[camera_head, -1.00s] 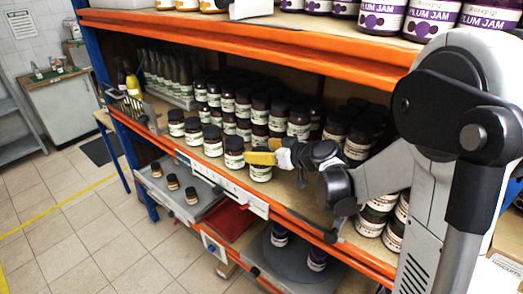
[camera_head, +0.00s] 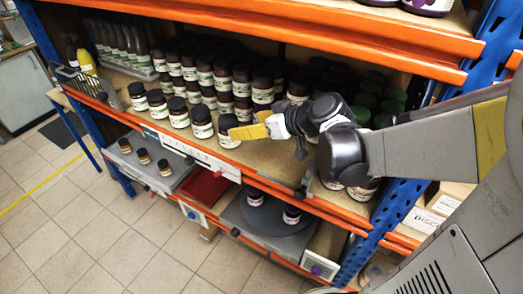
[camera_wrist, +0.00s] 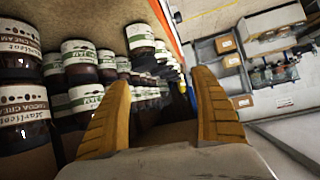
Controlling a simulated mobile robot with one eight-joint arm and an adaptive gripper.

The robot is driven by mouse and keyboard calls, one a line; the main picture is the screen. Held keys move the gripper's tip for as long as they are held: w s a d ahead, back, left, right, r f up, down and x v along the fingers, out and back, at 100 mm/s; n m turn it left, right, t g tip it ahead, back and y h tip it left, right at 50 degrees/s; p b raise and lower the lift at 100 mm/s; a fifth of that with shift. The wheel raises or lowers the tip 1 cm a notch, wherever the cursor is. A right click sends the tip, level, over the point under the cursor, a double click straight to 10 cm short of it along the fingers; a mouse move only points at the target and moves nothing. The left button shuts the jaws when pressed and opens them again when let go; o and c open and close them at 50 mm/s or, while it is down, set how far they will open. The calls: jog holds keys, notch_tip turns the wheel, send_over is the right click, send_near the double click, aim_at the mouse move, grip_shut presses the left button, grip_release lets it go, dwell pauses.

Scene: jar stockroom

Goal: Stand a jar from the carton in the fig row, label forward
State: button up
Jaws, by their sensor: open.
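Dark jars with white and green labels stand in rows on the middle shelf; their small print is too small to read as fig. The rightmost front jar (camera_head: 229,131) stands upright near the shelf edge, its pale label facing out. My gripper (camera_head: 250,131) is just right of this jar, its yellow fingers close to it; whether they touch is unclear. In the wrist view my gripper (camera_wrist: 160,108) is open, with nothing held between the fingers. A green-labelled jar (camera_wrist: 140,40) stands near the shelf edge beyond the left finger. I cannot identify the jar carton.
Cocoa cream jars (camera_wrist: 22,100) stand at the wrist view's left. Green-lidded jars (camera_head: 385,97) fill the back right of the shelf. The orange upper beam (camera_head: 270,38) runs above my arm. Lower down are a red tray (camera_head: 205,187) and a round grey turntable (camera_head: 265,213).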

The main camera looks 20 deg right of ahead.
jog(key=s+a+m+g+h, duration=0.2)
jog(key=s+m+g+h, duration=0.1)
jog(key=s, duration=1.4)
jog(key=m+h, duration=0.1)
jog(key=h, duration=0.1)
jog(key=shift+s+f+h, duration=0.15)
jog(key=shift+f+h, duration=0.1)
jog(key=shift+h, duration=0.05)
jog(key=shift+a, duration=0.1)
